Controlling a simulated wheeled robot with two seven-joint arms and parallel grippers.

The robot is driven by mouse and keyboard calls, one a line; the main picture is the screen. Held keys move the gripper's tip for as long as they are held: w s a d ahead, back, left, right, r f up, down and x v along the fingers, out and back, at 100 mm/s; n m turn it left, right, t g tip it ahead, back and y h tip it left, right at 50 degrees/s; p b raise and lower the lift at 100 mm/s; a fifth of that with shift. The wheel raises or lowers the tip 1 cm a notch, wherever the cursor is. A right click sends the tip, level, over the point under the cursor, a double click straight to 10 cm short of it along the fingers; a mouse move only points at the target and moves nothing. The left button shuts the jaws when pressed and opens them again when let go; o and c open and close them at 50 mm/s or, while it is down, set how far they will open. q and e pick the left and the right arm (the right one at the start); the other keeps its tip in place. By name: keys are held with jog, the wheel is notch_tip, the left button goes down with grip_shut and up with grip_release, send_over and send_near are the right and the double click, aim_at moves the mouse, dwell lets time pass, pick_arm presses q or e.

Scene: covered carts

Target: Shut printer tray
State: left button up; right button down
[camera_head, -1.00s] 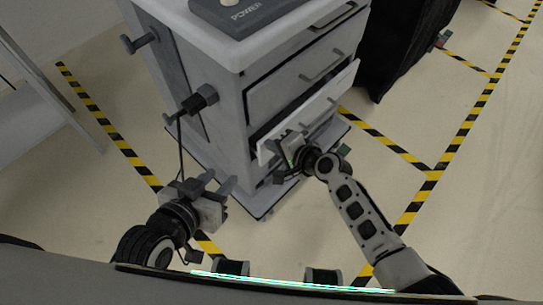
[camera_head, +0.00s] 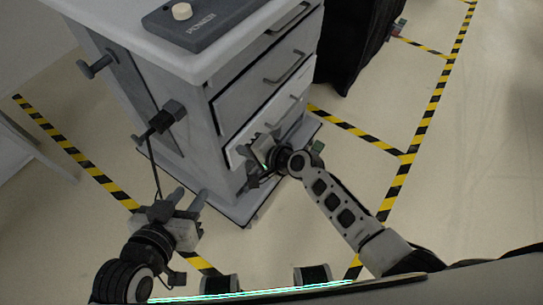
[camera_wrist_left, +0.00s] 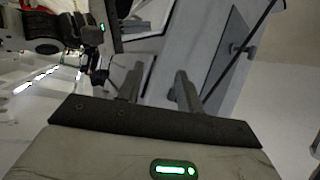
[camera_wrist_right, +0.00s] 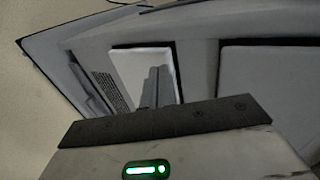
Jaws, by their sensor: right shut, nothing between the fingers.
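The grey cabinet (camera_head: 150,60) has several stacked drawers on its front. No separate printer or tray can be made out. My right gripper (camera_head: 262,147) is at the left part of this drawer front, seemingly touching it. Its fingers are together and empty in the right wrist view (camera_wrist_right: 156,85). My left gripper (camera_head: 188,200) is open and empty in front of the cabinet's lower left corner; its spread fingers show in the left wrist view (camera_wrist_left: 158,85).
A grey box marked POWER (camera_head: 200,20) with a round knob lies on the cabinet top. A dark fitting (camera_head: 168,113) with a hanging cable sticks out of the cabinet's left side. A black covered object (camera_head: 355,45) stands behind right. Striped tape marks the open floor at right.

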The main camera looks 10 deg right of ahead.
pick_arm(q)
jog(key=r+p, duration=0.1)
jog(key=p, duration=0.1)
jog(key=r+p, duration=0.1)
jog(key=p, duration=0.2)
jog(key=shift+s+a+g, duration=0.1)
jog(key=shift+s+g, duration=0.15)
jog(key=shift+g, duration=0.05)
pick_arm(e)
jog(key=s+d+r+n+t+h, duration=0.1)
jog(key=s+d+r+n+h, duration=0.1)
jog(key=s+d+r+n, duration=0.3)
jog(key=s+d+r+n+t+h, duration=0.1)
jog(key=s+d+r+n+h, duration=0.2)
jog(key=s+d, duration=0.8)
notch_tip(320, 180, up, 4)
jog(key=shift+s+r+n+t+h, duration=0.25)
jog(key=shift+s+n+t, duration=0.2)
jog(key=shift+n, duration=0.65)
jog(key=shift+d, duration=0.1)
